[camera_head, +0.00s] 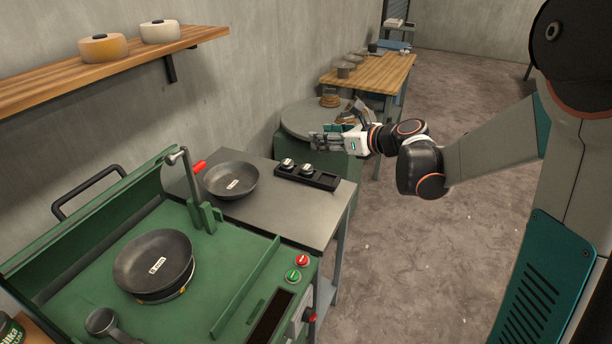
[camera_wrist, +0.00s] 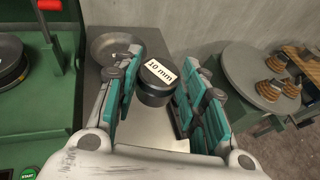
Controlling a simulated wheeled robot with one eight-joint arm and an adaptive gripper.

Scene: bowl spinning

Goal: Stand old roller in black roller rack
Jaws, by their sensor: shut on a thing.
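My gripper (camera_head: 328,141) is above the far right of the steel side table, beyond the black roller rack (camera_head: 322,181). In the wrist view its teal-padded fingers are closed around a dark roller (camera_wrist: 153,88) with a white "10 mm" label on its end. The roller is hard to make out between the fingers in the head view. The rack lies on the table near its right edge. Two pale-topped rollers (camera_head: 287,164) (camera_head: 307,170) stand in its left and middle parts; its right part looks empty. The rack cannot be clearly made out in the wrist view.
A dark bowl (camera_head: 231,180) sits on the side table left of the rack. Another bowl (camera_head: 153,262) is on the green machine (camera_head: 225,250), which has an upright roller arm with a red handle. A round grey table (camera_head: 303,114) stands behind my gripper.

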